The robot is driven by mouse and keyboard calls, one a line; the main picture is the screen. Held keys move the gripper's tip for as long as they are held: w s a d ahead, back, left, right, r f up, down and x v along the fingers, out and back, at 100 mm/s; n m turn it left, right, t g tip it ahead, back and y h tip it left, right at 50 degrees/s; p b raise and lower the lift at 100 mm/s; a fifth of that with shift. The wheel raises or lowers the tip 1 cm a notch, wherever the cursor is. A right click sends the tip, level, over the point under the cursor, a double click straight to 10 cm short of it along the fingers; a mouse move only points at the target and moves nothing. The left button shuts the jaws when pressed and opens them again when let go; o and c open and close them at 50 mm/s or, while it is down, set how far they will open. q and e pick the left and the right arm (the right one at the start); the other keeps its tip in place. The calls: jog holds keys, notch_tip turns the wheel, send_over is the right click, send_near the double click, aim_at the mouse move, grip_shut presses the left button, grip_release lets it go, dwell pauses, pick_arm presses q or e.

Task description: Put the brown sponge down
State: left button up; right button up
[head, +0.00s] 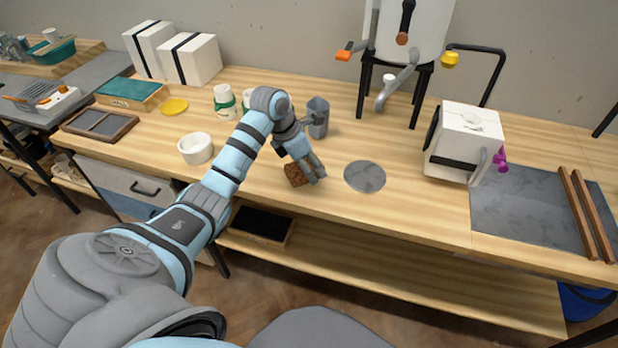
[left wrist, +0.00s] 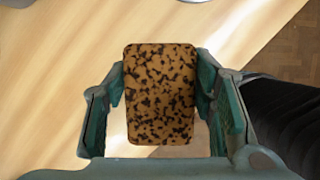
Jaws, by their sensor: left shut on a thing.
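The brown sponge (head: 296,175) is a small block near the front edge of the wooden workbench (head: 420,212) in the head view. In the left wrist view the sponge (left wrist: 160,92) is brown with dark speckles and fills the gap between the fingers. My left gripper (head: 307,174) is shut on it, with one finger on each side; it also shows in the left wrist view (left wrist: 160,100). I cannot tell whether the sponge touches the bench top. My right gripper is not in view.
A grey round disc (head: 364,177) lies just right of the sponge. A grey pitcher (head: 318,118) stands behind the gripper, and a white bowl (head: 195,148) stands to the left. A white boxy machine (head: 462,143) is farther right. Bare wood lies between the disc and machine.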

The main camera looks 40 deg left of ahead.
pick_arm(q)
notch_tip(320, 180, down, 4)
jog(key=shift+r, duration=0.15)
jog(key=shift+s+f, duration=0.2)
jog(key=shift+s+r, duration=0.15)
jog(key=shift+s, duration=0.05)
jog(key=shift+w+b, duration=0.1)
jog(key=shift+b, duration=0.2)
jog(key=shift+w+f, duration=0.1)
jog(key=shift+f, duration=0.25)
jog(key=o, duration=1)
jog(key=shift+r, duration=0.1)
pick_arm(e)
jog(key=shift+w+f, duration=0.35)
